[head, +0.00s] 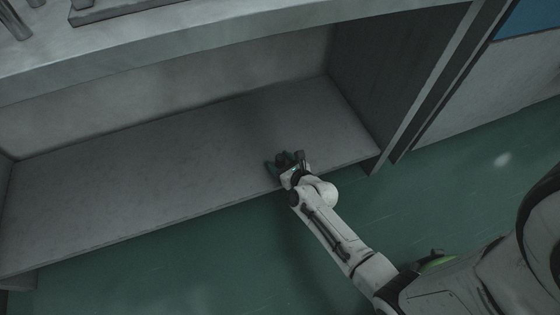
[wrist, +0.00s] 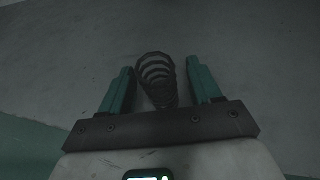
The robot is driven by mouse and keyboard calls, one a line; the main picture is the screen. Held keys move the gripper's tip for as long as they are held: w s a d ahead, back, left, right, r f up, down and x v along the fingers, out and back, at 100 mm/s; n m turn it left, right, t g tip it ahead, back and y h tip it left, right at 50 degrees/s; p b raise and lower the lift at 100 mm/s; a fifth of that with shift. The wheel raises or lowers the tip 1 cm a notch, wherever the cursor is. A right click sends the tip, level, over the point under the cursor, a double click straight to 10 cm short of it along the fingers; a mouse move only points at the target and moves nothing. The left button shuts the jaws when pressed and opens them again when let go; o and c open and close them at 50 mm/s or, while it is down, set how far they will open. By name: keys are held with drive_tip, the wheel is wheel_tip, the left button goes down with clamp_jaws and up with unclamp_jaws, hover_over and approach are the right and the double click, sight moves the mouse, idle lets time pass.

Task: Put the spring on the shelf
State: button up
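The dark coil spring (wrist: 157,80) is on the grey shelf surface, between the two teal fingers of my gripper (wrist: 159,68) in the wrist view. A gap shows on each side of the spring, so the fingers are open around it and not closed on it. In the head view my gripper (head: 287,160) is over the front edge of the low shelf (head: 150,170), toward its right end. The spring cannot be made out there among the dark gripper parts. Whether the spring's base rests fully on the shelf is hard to tell.
A thick counter top (head: 250,38) overhangs the shelf, with grey metal items on it at the top left. A side panel (head: 385,75) closes the shelf's right end. The shelf is bare left of my gripper. Green floor (head: 200,260) lies in front.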

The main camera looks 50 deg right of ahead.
drive_tip(key=shift+r, duration=0.1)
drive_tip(key=shift+s+r, duration=0.1)
drive_tip(key=shift+r, duration=0.05)
drive_tip(key=p+v, duration=0.4)
drive_tip(key=v, duration=0.8)
drive_tip(key=a+r+n+g+y, duration=0.25)
drive_tip(key=a+n, duration=0.25)
drive_tip(key=n, duration=0.6)
drive_tip(key=a+r+n+g+y, duration=0.2)
drive_tip(key=a+n+y, duration=0.25)
drive_tip(key=n, duration=0.65)
drive_tip(key=s+r+n+g+h, duration=0.2)
drive_tip(key=s+r+n+g, duration=0.5)
drive_tip(key=n, duration=1)
drive_tip(key=s, duration=0.2)
drive_tip(key=shift+s+r+h, duration=0.25)
drive_tip(key=shift+h, duration=0.15)
drive_tip(key=shift+a, duration=0.1)
